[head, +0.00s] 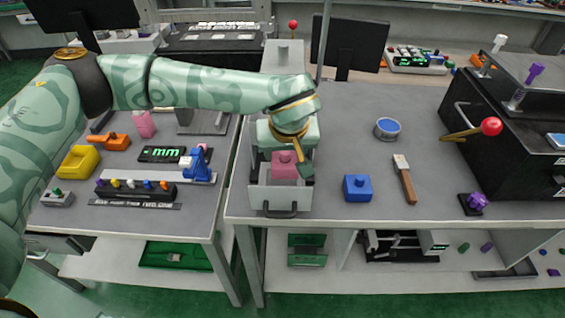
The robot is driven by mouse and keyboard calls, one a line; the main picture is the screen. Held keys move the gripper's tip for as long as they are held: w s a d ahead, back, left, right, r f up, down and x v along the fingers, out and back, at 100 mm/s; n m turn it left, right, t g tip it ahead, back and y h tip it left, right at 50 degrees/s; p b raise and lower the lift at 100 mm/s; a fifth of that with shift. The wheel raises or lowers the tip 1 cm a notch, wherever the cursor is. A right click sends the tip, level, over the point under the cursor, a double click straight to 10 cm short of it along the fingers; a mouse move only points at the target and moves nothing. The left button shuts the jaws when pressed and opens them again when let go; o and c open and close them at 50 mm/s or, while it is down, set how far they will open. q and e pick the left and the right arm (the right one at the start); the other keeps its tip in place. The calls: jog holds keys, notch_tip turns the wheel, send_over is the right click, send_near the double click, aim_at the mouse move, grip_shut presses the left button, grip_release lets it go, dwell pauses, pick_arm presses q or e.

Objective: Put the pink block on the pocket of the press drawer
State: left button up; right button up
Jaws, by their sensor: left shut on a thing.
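The pink block (285,166), with a small knob on top, is at the pale press drawer (272,195). My left gripper (298,164) reaches in from the left and is shut on the pink block. The drawer is pulled out toward the front and has a dark handle. The block overlaps the drawer's inside, so its pocket is hidden. I cannot tell whether the block touches the pocket or hangs just above it. My right gripper is not in view.
A blue block (357,188), a brown-handled tool (404,180) and a round blue-topped dish (387,128) lie right of the drawer. A black machine with a red-knobbed lever (491,126) stands far right. The left table is crowded; a gap separates the tables.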

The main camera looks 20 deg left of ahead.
aim_at(282, 159)
pick_arm(q)
jog(key=f, duration=0.2)
jog(key=f+b, duration=0.1)
jog(key=f, duration=0.1)
jog(key=shift+a+f, duration=0.1)
jog(key=shift+a, duration=0.3)
jog(key=o, duration=1.5)
jog(key=shift+r, duration=0.5)
jog(key=shift+p+v, duration=1.55)
jog(key=shift+v, duration=4.2)
